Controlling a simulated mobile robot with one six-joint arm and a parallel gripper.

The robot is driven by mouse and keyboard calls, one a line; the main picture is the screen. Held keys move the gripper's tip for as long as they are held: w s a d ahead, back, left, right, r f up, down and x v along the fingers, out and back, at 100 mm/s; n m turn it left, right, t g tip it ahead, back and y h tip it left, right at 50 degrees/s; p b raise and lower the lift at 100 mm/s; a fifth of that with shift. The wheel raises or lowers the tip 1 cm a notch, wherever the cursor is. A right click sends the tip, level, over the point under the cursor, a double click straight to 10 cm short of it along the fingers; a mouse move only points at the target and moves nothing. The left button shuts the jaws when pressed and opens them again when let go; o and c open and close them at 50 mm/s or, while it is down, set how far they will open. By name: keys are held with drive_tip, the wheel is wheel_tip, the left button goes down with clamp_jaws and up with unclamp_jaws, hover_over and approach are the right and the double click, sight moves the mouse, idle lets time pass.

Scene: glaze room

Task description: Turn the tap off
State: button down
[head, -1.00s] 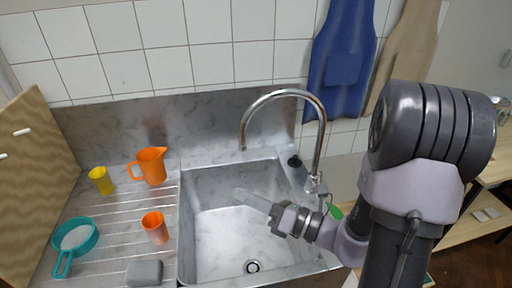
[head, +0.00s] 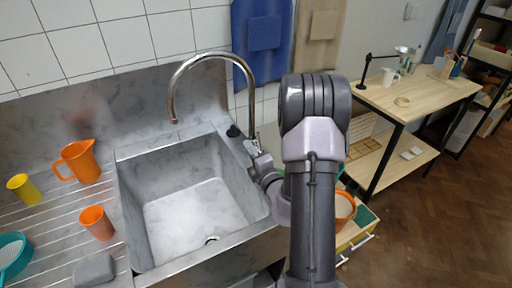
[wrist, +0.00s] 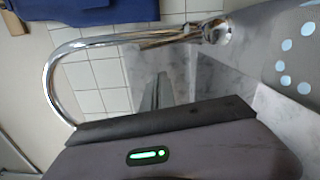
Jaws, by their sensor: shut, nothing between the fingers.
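The chrome tap (head: 252,90) has a tall curved spout and stands at the sink's back right corner. No water stream shows under its spout end. My gripper (head: 257,158) is at the foot of the tap, its fingers partly hidden; I cannot tell whether it touches the tap. The tap's handle is hidden or too small to make out there.
The empty steel sink (head: 190,210) lies left of my arm. An orange jug (head: 78,162), orange cup (head: 97,223) and yellow cup (head: 24,189) stand on the drainer. A wooden table (head: 415,92) is at right.

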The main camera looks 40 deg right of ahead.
sight(259, 144)
drive_tip(key=d, duration=0.3)
drive_tip(key=shift+s+r, duration=0.2)
drive_tip(key=d+m+p, duration=0.1)
drive_tip(key=p, duration=0.1)
drive_tip(key=d+p, duration=0.1)
drive_tip(key=p, duration=0.1)
drive_tip(key=shift+s+r+m, duration=0.15)
drive_tip(key=shift+r+m, duration=0.15)
drive_tip(key=shift+m, duration=0.1)
drive_tip(key=shift+a, duration=0.1)
